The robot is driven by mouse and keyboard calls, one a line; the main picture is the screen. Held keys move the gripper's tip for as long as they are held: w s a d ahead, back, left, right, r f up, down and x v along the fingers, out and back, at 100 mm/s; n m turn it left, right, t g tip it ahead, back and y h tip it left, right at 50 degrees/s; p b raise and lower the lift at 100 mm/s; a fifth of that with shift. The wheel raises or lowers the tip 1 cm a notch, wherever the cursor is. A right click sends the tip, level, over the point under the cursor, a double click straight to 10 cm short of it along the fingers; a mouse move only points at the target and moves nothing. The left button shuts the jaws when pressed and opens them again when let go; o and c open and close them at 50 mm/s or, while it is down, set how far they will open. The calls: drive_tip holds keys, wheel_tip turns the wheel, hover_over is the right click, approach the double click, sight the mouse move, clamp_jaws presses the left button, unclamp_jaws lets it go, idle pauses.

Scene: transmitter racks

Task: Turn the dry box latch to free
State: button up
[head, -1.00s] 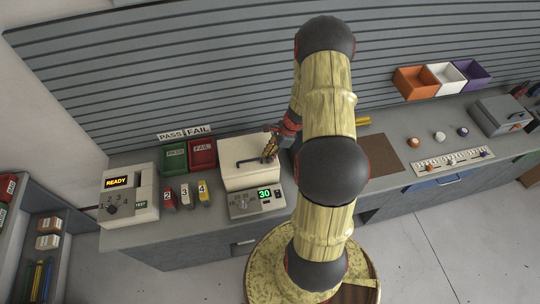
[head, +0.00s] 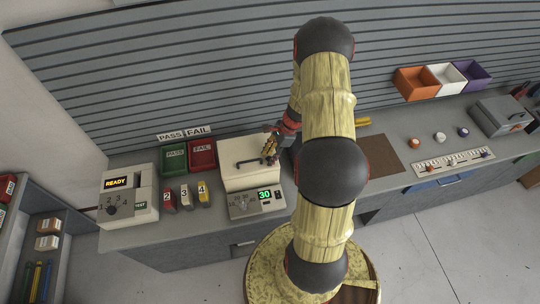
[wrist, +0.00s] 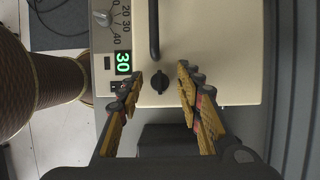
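The dry box (head: 238,168) is a cream box with a dark bar handle on its lid and a front panel with a green display reading 30. It also shows in the wrist view (wrist: 215,35). Its latch (wrist: 160,82) appears to be the small black round knob on the lid, beside the handle's end. My gripper (wrist: 159,75) is over the lid with its two fingers apart, one on each side of the latch. Gaps show between the fingers and the knob. In the head view my gripper (head: 270,155) is at the lid's right side and hides the latch.
Green and red bins (head: 202,154) stand behind left of the dry box. Numbered blocks (head: 186,195) and a READY tester (head: 128,197) stand to its left. A brown mat (head: 382,156) lies to the right, past my arm. A dial (wrist: 103,17) is on the box's panel.

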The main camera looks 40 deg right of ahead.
drive_tip(key=v, duration=1.2)
idle(0.4)
drive_tip(key=s+a+r+n+g+h+b, duration=0.1)
drive_tip(key=s+a+r+n+b, duration=0.1)
drive_tip(key=s+a+n+b, duration=0.4)
drive_tip(key=s+a+r+n+g+h+b, duration=0.1)
drive_tip(key=a+r+n+b, duration=0.25)
drive_tip(key=a+n, duration=0.5)
drive_tip(key=s+a+f+n+t+h+b, duration=0.1)
drive_tip(key=s+a+n+t+b, duration=0.1)
drive_tip(key=a+n+b, duration=0.3)
drive_tip(key=s+a+f+n+t+b, duration=0.2)
drive_tip(key=s+a+n+t+b, duration=0.1)
drive_tip(key=a+b, duration=0.8)
drive_tip(key=n+b, duration=0.1)
drive_tip(key=b, duration=0.2)
drive_tip(key=shift+a+n+h+b, duration=0.3)
drive_tip(key=shift+n+h, duration=0.05)
drive_tip(key=shift+h, duration=0.05)
